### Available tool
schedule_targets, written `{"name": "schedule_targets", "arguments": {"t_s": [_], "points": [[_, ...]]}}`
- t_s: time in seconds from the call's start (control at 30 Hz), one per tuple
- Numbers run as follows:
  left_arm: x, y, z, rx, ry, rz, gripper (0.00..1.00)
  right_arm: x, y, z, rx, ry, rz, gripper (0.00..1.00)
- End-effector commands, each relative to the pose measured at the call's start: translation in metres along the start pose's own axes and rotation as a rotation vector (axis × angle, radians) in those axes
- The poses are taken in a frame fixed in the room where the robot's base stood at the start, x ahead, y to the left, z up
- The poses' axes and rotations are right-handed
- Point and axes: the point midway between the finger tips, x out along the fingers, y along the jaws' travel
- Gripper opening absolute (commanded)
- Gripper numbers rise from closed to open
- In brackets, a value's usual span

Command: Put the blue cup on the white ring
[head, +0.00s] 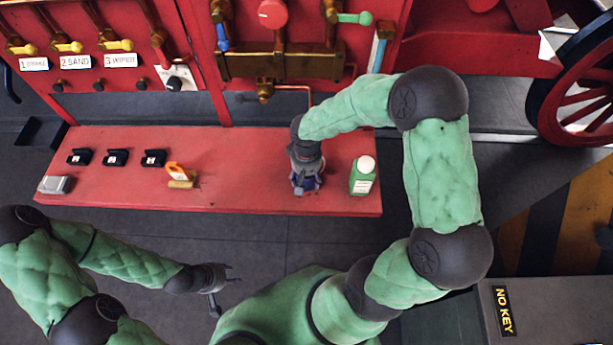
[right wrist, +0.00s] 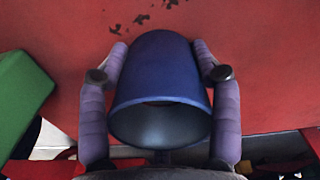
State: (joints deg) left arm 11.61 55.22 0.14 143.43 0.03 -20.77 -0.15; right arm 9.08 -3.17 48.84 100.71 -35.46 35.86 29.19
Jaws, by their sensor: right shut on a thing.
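The blue cup (right wrist: 160,75) is between the two purple finger pads of my right gripper (right wrist: 160,65) in the right wrist view, with its open mouth facing the camera. My right gripper (head: 306,184) is shut on the cup over the right part of the red bench; in the head view the gripper mostly hides the cup. I cannot tell whether the cup touches the bench. I cannot make out the white ring in either view. My left gripper (head: 225,288) is open and empty, in front of the bench over the floor.
An orange item (head: 180,174), several black blocks (head: 115,157) and a grey box (head: 55,184) are further left. Brass pipes and valves (head: 280,65) stand behind.

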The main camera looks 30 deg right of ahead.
Motion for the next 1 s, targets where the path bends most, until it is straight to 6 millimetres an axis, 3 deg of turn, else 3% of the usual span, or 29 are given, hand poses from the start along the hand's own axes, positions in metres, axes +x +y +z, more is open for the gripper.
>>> {"name": "schedule_targets", "arguments": {"t_s": [0.03, 0.1, 0.53, 1.0], "points": [[0.001, 0.000, 0.000, 0.000, 0.000, 0.000, 0.40, 0.001, 0.000, 0.000, 0.000, 0.000, 0.000, 0.72], [0.001, 0.000, 0.000, 0.000, 0.000, 0.000, 0.40, 0.001, 0.000, 0.000, 0.000, 0.000, 0.000, 0.88], [-0.003, 0.001, 0.000, 0.000, 0.000, 0.000, 0.40, -0.004, 0.000, 0.000, 0.000, -0.001, 0.000, 0.88], [-0.020, 0.007, 0.001, 0.000, 0.000, 0.000, 0.40, -0.070, 0.000, 0.000, -0.001, 0.001, 0.000, 0.88]]}}
